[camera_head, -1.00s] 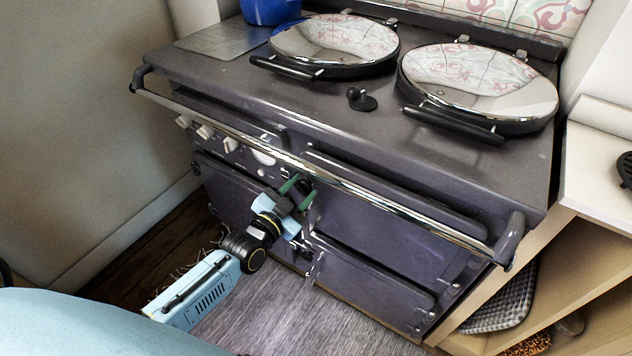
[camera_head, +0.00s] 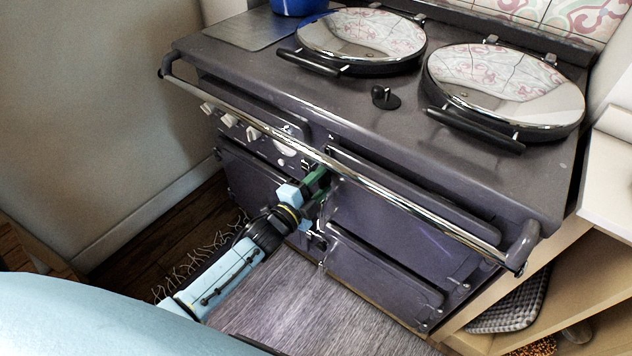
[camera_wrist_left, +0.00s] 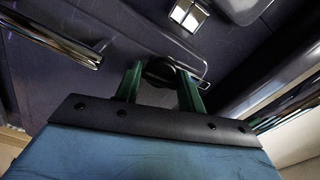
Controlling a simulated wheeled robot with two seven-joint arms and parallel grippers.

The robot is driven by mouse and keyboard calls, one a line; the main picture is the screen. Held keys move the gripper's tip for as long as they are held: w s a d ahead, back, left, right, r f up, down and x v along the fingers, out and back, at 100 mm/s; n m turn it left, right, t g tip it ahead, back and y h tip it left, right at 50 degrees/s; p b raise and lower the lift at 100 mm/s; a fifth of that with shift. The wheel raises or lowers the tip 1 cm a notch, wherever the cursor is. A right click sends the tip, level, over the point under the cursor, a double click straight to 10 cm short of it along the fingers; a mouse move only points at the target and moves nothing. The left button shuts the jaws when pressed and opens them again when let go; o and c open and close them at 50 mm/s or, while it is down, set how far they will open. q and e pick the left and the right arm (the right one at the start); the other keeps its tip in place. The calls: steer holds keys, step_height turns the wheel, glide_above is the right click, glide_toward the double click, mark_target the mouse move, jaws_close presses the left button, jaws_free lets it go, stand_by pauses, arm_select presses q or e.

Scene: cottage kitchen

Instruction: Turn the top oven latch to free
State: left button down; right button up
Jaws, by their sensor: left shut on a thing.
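The purple-grey range cooker (camera_head: 250,85) stands in front of me, with its upper oven door (camera_head: 385,200) shut against the front. My left gripper (camera_head: 318,180) reaches the front beside that door's left edge, just under the chrome rail. In the left wrist view its green fingers (camera_wrist_left: 160,85) are shut on a dark, rounded latch knob (camera_wrist_left: 160,70). In the head view the gripper hides most of the latch, so its angle is hard to tell. My right gripper is in neither view.
A chrome rail (camera_head: 410,206) runs across the cooker front, close above my left gripper. The lower oven door (camera_head: 380,275) sits below. White control knobs (camera_head: 230,121) are at the left. Wooden shelving (camera_head: 560,262) stands at the right.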

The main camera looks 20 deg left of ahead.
arm_select(q)
steer(key=shift+m, duration=0.5)
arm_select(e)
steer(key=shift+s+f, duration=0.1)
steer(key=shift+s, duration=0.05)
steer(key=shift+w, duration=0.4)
